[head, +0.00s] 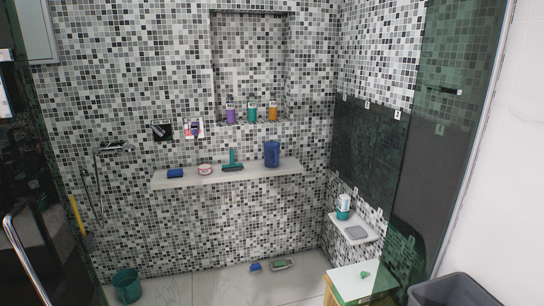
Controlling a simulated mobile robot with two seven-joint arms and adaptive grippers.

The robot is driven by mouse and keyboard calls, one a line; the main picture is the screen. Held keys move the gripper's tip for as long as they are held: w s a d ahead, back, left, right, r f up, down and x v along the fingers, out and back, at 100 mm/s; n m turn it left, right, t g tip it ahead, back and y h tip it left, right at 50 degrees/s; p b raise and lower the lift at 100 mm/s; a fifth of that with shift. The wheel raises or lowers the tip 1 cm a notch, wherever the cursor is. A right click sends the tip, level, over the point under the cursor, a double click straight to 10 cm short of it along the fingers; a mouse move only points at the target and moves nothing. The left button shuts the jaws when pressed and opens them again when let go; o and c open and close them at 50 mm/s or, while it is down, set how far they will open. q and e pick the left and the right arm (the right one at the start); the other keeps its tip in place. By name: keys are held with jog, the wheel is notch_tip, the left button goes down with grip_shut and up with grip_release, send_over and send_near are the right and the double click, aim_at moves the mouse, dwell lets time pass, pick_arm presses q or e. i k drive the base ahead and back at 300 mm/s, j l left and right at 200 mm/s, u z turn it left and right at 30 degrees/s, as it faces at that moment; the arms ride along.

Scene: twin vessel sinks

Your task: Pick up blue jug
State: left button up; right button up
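The blue jug (272,153) stands upright at the right end of a long white shelf (212,181) on the mosaic-tiled back wall. It is small and far off in the head view, and nothing visibly covers it. Neither of my grippers shows in the head view, so I cannot see whether they are open or shut.
The shelf also holds a blue roll-like item (175,173), a small tub (205,169) and a green squeegee-like tool (232,161). A teal bucket (127,286) and blue slippers or brushes (256,267) lie on the floor. Glass (440,130) stands at right, beside a grey bin (455,291).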

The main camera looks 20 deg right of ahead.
aim_at(271, 148)
jog(key=i+j+z, duration=0.1)
jog(key=i+z, duration=0.25)
jog(key=i, duration=1.1)
